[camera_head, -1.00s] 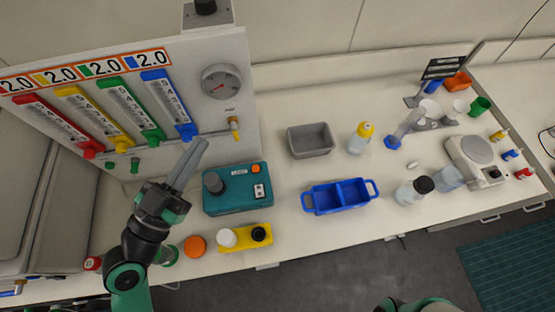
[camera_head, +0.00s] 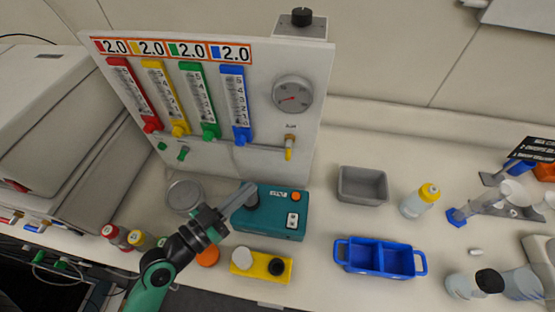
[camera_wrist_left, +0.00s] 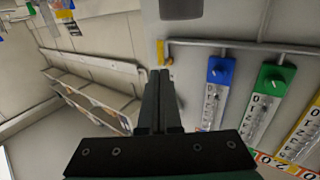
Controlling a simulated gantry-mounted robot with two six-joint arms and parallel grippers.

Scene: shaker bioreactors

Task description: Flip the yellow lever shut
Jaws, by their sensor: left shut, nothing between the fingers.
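The yellow lever (camera_head: 289,153) is at the right end of the grey pipe on the white panel, under the AIR label and the gauge. It hangs straight down from a brass fitting. My left gripper (camera_head: 250,188) is shut and empty. In the head view its fingertips show below and left of the lever, in front of the teal box, apart from the lever. In the left wrist view the shut fingers (camera_wrist_left: 160,73) point up towards a yellow part (camera_wrist_left: 161,52) at the pipe end, most likely the lever. My right gripper is not in view.
The panel (camera_head: 262,75) carries red, yellow, green and blue flowmeters and a round gauge (camera_head: 292,93). A teal box (camera_head: 278,222) stands below the panel, with a yellow holder (camera_head: 262,265) in front. A grey bin (camera_head: 362,185) and blue tray (camera_head: 380,258) are at the right.

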